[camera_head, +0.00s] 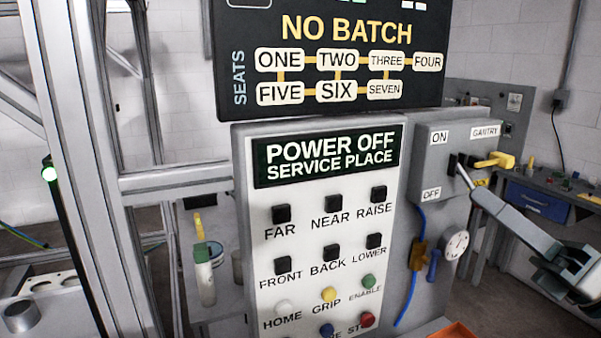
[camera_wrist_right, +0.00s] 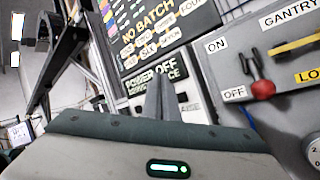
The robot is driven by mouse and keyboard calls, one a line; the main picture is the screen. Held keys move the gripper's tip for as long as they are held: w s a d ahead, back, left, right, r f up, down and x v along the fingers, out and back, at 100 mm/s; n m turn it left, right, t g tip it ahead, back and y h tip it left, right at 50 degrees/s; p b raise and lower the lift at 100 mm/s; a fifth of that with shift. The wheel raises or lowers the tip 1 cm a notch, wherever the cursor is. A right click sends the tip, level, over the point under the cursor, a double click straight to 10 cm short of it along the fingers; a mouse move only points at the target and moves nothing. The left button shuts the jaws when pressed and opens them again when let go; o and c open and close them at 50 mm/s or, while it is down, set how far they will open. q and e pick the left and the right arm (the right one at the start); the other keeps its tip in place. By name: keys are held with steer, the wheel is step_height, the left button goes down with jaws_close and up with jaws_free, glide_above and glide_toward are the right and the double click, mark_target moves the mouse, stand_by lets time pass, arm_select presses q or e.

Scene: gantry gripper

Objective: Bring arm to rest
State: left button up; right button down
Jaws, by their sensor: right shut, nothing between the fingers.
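My right gripper (camera_head: 474,189) reaches in from the right in the head view, its tip in front of the grey switch box (camera_head: 432,150). Its fingers are shut and empty; they also show closed together in the right wrist view (camera_wrist_right: 164,98). The box's power lever has a red knob (camera_wrist_right: 263,90), low near the OFF label, and stands to the right of the fingers in the wrist view, apart from them in that picture. In the head view my fingertips largely hide this lever, so contact there cannot be told. My left gripper is not in view.
A white button panel (camera_head: 310,230) reads POWER OFF, SERVICE PLACE; a black board (camera_head: 330,100) above reads NO BATCH. A yellow gantry handle (camera_head: 495,160), a round gauge (camera_head: 456,244) and a blue hose (camera_head: 409,290) are close to my right arm. A workbench (camera_head: 535,185) stands behind right.

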steer(key=w+d+f+m+t+h, duration=0.1)
steer(key=d+f+m+t+h, duration=0.5)
steer(key=m+h, duration=0.6)
steer(key=w+d+f+m+t+h, duration=0.1)
steer(key=d+f+m+t+h, duration=0.45)
steer(key=m, duration=1.15)
step_height(320, 180, down, 22)
steer(key=s+m+g+h, duration=0.3)
steer(key=m+g+h, duration=0.35)
steer(key=g, duration=0.45)
steer(key=s+a+f+m+g+y, duration=0.1)
steer(key=s+a+f+g+y, duration=0.15)
steer(key=s+f, duration=0.45)
steer(key=s+a+f+m+g+y, duration=0.1)
steer(key=s+a+f+g, duration=0.25)
steer(key=f, duration=0.65)
steer(key=s+a+f+g+y, duration=0.4)
steer(key=s+a+f+g, duration=0.35)
steer(key=s+a, duration=0.35)
steer(key=s+f, duration=0.3)
steer(key=f, duration=2.7)
steer(key=s+d+f, duration=0.2)
steer(key=s+f, duration=0.6)
steer(key=s, duration=0.1)
steer(key=s+d+f+g, duration=0.1)
steer(key=s+d+f, duration=0.1)
steer(key=s+f, duration=0.7)
steer(key=shift+g+h, duration=0.3)
steer(key=shift+h, duration=0.05)
